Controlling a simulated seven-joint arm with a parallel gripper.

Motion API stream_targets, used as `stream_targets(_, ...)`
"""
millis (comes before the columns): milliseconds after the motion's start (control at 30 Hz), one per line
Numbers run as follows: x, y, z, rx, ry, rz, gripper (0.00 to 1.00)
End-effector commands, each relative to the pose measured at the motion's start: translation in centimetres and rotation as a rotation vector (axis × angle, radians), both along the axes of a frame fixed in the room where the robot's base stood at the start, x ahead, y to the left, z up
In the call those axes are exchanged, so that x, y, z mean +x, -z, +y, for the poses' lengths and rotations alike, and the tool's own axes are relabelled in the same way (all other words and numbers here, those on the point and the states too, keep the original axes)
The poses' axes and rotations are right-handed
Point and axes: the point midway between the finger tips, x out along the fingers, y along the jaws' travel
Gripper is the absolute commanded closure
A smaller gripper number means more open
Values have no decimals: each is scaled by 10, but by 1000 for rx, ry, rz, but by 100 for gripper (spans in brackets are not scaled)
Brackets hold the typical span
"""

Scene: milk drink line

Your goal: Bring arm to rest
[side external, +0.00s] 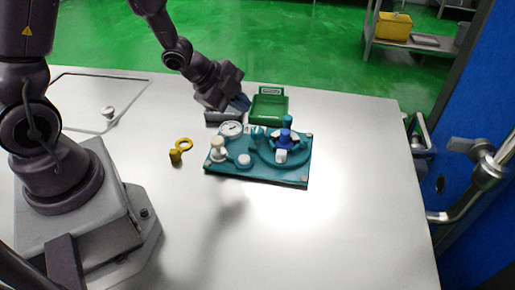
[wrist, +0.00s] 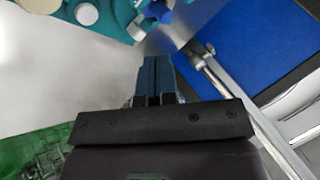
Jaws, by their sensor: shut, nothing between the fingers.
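My gripper (side external: 241,103) is in the air above the back of the table (side external: 345,215), near the teal fixture board (side external: 258,175) and the green bin. In the wrist view its blue fingers (wrist: 156,62) are together with nothing between them. My arm reaches in from the upper left and angles down to the right. The gripper partly hides a grey tray (side external: 222,118) behind the board. I cannot tell its exact height above the table.
A yellow ring-shaped piece (side external: 184,144) lies left. The table's front and right are clear. A blue door (side external: 485,110) stands right.

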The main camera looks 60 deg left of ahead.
Motion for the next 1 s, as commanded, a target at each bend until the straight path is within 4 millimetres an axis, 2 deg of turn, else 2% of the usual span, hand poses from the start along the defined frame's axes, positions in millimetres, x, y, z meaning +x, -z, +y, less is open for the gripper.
stream_targets(33, 4, -24, 7, 29, -83, -13, 100)
stream_targets(100, 2, -51, 16, 46, -222, -9, 100)
stream_targets(267, -21, -109, 26, 2, -532, 6, 100)
stream_targets(400, -58, -150, 20, -116, -772, 45, 100)
stream_targets(500, -89, -171, 8, -231, -907, 95, 100)
stream_targets(600, -119, -185, -6, -343, -1000, 160, 100)
stream_targets(733, -148, -195, -23, -449, -1064, 240, 100)
stream_targets(833, -161, -198, -30, -491, -1085, 279, 100)
stream_targets(1000, -166, -199, -33, -508, -1093, 299, 100)
